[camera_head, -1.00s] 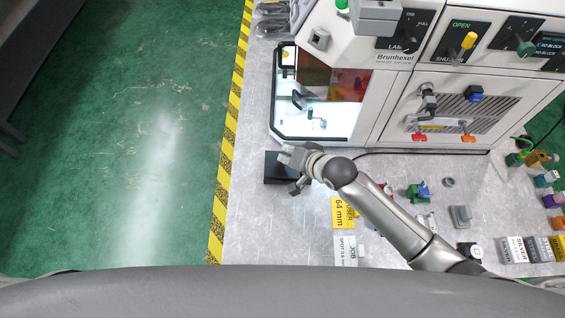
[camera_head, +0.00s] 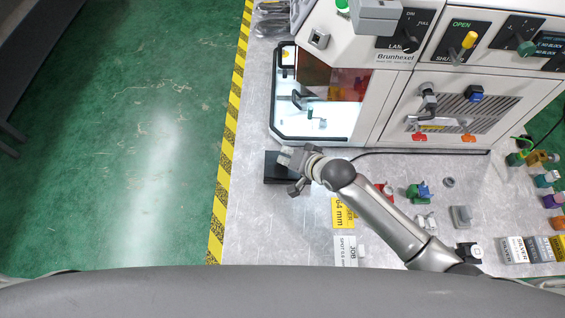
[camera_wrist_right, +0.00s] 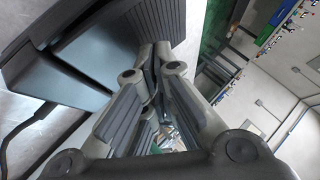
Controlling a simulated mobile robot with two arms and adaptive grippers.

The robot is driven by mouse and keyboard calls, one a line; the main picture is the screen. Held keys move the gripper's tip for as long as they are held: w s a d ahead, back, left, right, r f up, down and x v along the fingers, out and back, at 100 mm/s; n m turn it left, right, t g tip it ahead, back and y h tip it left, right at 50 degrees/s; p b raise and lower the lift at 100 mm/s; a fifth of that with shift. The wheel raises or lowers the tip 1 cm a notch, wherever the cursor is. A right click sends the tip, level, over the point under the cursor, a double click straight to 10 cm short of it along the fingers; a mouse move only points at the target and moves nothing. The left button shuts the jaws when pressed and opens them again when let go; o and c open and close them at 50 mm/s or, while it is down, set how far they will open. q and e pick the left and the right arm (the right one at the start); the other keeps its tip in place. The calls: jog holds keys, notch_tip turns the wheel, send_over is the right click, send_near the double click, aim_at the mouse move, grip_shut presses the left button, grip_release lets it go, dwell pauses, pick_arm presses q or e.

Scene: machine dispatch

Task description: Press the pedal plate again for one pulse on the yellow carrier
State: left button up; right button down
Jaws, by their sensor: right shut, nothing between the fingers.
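The black pedal (camera_head: 271,170) lies flat on the metal table in front of the machine's lit window. My right gripper (camera_head: 289,161) is over its right part and hides some of it. In the right wrist view the ribbed pedal plate (camera_wrist_right: 105,35) is at the upper left. The shut, empty fingers (camera_wrist_right: 157,58) are close beside it there; I cannot tell whether they touch it. I cannot make out a yellow carrier for sure; small parts inside the lit chamber (camera_head: 318,122) are too small to identify. My left gripper is not in view.
Coloured small parts and label cards lie at the right. The table's left edge has yellow-black tape (camera_head: 226,150).

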jog(key=shift+s+f+b, duration=0.15)
jog(key=shift+f+b, duration=0.15)
jog(key=shift+f, duration=0.45)
dwell(0.4)
jog(key=shift+r, duration=0.1)
jog(key=shift+r+p, duration=1.05)
jog(key=shift+p, duration=0.15)
jog(key=shift+r+p, duration=0.45)
jog(key=r+p, duration=0.4)
jog(key=shift+d+r+p, duration=0.15)
jog(key=shift+d+p, duration=0.15)
